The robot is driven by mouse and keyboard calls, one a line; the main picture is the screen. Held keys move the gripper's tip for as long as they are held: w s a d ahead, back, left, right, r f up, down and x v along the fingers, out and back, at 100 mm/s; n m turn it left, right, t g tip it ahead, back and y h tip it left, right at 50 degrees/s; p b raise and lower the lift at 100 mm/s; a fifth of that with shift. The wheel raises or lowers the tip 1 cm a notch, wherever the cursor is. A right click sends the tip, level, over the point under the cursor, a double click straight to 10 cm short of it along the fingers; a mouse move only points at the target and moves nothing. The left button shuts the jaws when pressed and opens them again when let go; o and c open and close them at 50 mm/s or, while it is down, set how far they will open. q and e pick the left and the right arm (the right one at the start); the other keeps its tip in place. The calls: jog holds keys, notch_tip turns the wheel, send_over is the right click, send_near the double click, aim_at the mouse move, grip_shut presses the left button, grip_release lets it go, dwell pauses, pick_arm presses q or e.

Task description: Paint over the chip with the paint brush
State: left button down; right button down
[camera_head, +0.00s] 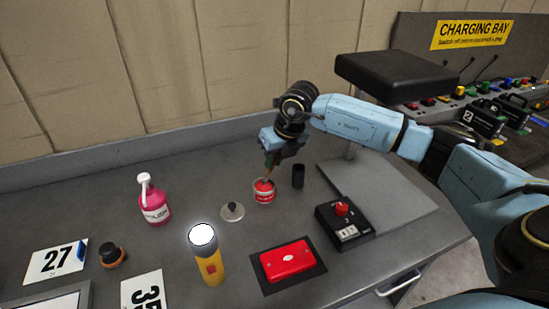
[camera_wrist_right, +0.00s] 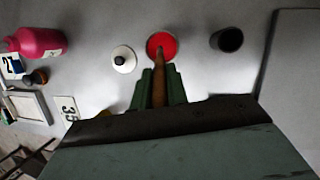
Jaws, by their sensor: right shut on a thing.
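My right gripper (camera_head: 271,157) is shut on the paint brush (camera_head: 268,170), held upright above the red paint pot (camera_head: 264,192). In the right wrist view the brush (camera_wrist_right: 159,83) sits between the green fingers and its far end overlaps the red paint in the open pot (camera_wrist_right: 153,38); I cannot tell how deep the tip is. A red panel (camera_head: 275,266) lies on a dark mat nearer the front, with a small pale mark, likely the chip (camera_head: 289,257), on top. The panel is out of the wrist view. My left gripper is not in view.
A lid with a knob (camera_head: 232,212) lies left of the pot, and a black cup (camera_head: 298,176) stands right of it. A yellow flashlight (camera_head: 209,263) stands left of the panel; a black box with a red button (camera_head: 345,224) stands right. A pink bottle (camera_head: 154,204) is further left.

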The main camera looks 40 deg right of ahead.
dwell(0.3)
jog(key=shift+f+b, duration=0.5)
jog(key=shift+f, duration=0.2)
dwell(1.4)
jog(key=shift+r+p, duration=2.3)
jog(key=shift+r, duration=1.35)
jog(key=shift+a+f, duration=0.1)
